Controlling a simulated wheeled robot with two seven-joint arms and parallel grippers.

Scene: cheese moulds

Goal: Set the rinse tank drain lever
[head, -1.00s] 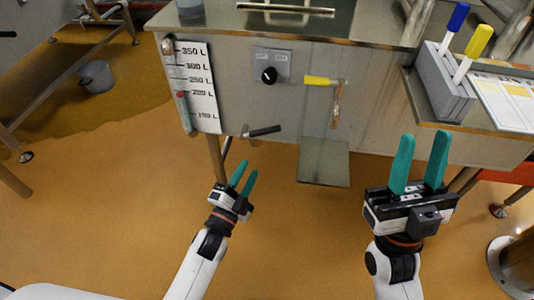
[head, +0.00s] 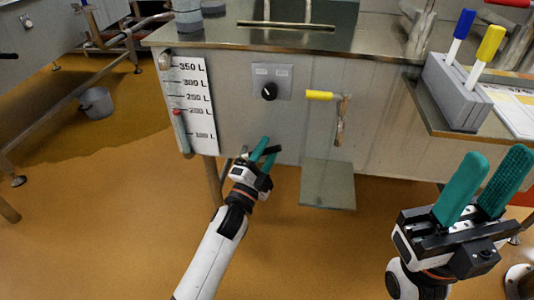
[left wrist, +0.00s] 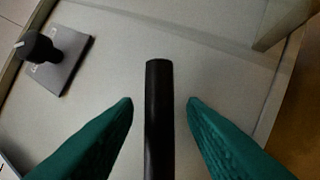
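The drain lever with a black grip (head: 268,151) sticks out low on the front of the steel rinse tank (head: 235,130). In the left wrist view the black grip (left wrist: 159,120) stands between my left gripper's two teal fingers, with a gap on each side. My left gripper (head: 267,152) is open around the lever in the head view, and its fingers partly hide the grip. My right gripper (head: 485,185) is open and empty at the lower right, apart from the tank.
A black knob on a grey plate (head: 270,91) and a yellow-handled valve (head: 320,95) are on the tank front above the lever. A litre scale (head: 197,105) is to the left. A metal plate (head: 328,184) juts out at the right. A grey holder (head: 455,95) carries blue and yellow handles.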

